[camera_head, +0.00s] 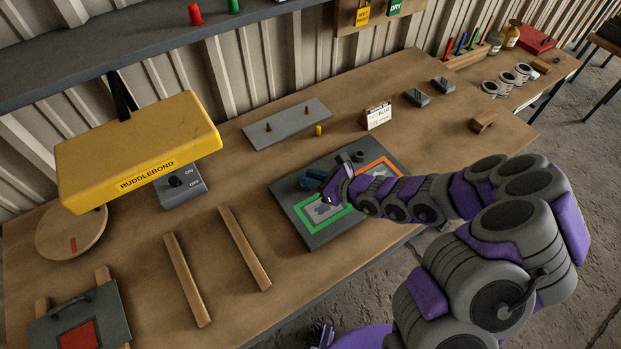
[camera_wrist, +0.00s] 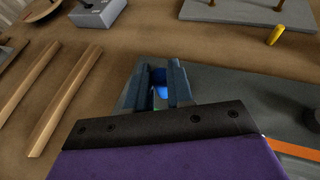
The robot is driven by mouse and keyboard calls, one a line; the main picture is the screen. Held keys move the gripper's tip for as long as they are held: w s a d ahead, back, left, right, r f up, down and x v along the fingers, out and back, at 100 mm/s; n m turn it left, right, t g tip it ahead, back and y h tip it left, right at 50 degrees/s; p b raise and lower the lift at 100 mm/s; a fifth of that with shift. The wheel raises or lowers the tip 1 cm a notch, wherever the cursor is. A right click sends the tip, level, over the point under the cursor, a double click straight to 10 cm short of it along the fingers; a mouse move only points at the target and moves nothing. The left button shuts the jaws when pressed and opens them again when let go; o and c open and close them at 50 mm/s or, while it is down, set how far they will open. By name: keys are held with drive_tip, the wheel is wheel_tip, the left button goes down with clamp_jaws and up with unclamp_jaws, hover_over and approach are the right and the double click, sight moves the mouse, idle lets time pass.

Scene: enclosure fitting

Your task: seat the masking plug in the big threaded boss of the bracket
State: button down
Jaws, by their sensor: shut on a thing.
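My gripper (camera_head: 338,183) is low over the grey mat, its fingers pointing down. In the wrist view, its two fingers (camera_wrist: 158,86) are closed on a small bright blue piece, which looks like the masking plug (camera_wrist: 159,76). Most of the plug is hidden by the fingers. A blue-grey part that may be the bracket (camera_head: 311,181) sits on the mat (camera_head: 287,203), just left of the gripper. The arm and fingers hide part of it. I cannot make out the big threaded boss, nor whether the plug touches it.
The mat has a green frame (camera_head: 320,231) and an orange frame (camera_head: 389,160). A small dark cylinder (camera_head: 358,156) stands behind the gripper. A yellow peg (camera_head: 318,130), a grey plate with pegs (camera_head: 288,124) and a small sign (camera_head: 378,115) are farther back. Two wooden rails (camera_head: 245,248) lie left.

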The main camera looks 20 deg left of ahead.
drive_tip(key=shift+w+a+f, duration=0.2)
drive_tip(key=shift+w+a, duration=0.1)
drive_tip(key=shift+w, duration=0.2)
drive_tip(key=shift+w+a, duration=0.3)
drive_tip(key=shift+w, duration=0.3)
drive_tip(key=shift+w+f, duration=0.1)
drive_tip(key=shift+f, duration=0.1)
wheel_tip(320, 180, down, 3)
drive_tip(key=shift+f+b, duration=0.1)
drive_tip(key=shift+b, duration=0.5)
drive_tip(key=c, duration=1)
unclamp_jaws()
drive_tip(key=p+v, duration=0.2)
drive_tip(key=v, duration=1)
